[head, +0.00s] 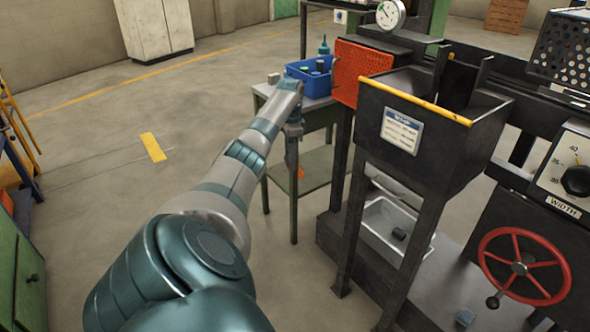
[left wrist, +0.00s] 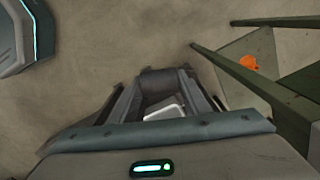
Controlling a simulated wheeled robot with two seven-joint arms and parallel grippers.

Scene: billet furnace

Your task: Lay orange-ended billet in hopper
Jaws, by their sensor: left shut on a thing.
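My left gripper (head: 293,128) hangs at the near edge of the side table, beside the blue bin. In the left wrist view it (left wrist: 160,92) is shut on a dark grey billet (left wrist: 160,80), seen between the fingers. No orange end shows on it, so I cannot tell its end colour. A pale patch shows between the fingers below it. The hopper (head: 415,135) is a dark metal box with a yellow front rim and a white-and-blue label, right of the gripper and apart from it. Its floor is hidden. My right gripper is out of view.
The blue bin (head: 308,82) with dark items and a teal bottle (head: 324,45) stand on the side table (head: 320,112). An orange thing (left wrist: 248,62) lies on its lower shelf. An orange perforated panel (head: 361,72) stands between table and hopper. A red handwheel (head: 522,266) is at right.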

